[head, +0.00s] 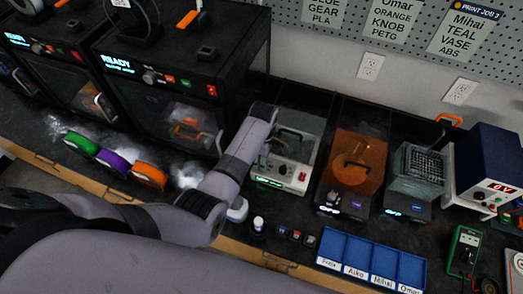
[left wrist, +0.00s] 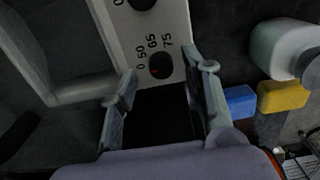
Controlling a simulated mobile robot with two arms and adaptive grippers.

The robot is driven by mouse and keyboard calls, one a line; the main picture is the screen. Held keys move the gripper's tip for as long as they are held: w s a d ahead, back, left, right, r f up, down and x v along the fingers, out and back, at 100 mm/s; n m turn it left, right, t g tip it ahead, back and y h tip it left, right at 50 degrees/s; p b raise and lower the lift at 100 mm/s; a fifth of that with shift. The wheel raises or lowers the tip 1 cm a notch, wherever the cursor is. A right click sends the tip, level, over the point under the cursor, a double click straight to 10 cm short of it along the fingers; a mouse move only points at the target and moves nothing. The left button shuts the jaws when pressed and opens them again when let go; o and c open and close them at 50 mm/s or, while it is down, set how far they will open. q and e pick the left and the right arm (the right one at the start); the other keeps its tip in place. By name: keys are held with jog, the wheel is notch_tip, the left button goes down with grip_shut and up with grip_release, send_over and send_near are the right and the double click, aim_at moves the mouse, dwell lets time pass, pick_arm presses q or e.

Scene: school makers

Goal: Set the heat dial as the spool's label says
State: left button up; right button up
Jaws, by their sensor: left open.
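A black round heat dial (left wrist: 160,65) sits on a pale panel (left wrist: 176,22) marked 0, 50, 65 and 75 in the left wrist view. A small reddish mark shows on the dial; its exact setting is unclear. My left gripper (left wrist: 168,70) is open, its two fingers on either side of the dial in that view, with no visible grip on it. In the head view my left arm reaches toward the printers and the grey machine, and the fingertips cannot be made out. Green (head: 80,145), purple (head: 113,163) and orange (head: 148,176) spools stand before the printers; their labels are unreadable.
Two black printers (head: 180,75) stand at the left. A grey machine (head: 296,160), an orange-topped unit (head: 352,160) and a mesh-basket unit (head: 418,175) line the bench. A blue labelled tray (head: 362,243) lies in front. Job cards (head: 465,32) hang behind.

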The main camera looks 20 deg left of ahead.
pick_arm(q)
jog(key=shift+f, duration=0.7)
jog(key=shift+s+r, duration=0.1)
jog(key=shift+c, duration=0.5)
grip_shut()
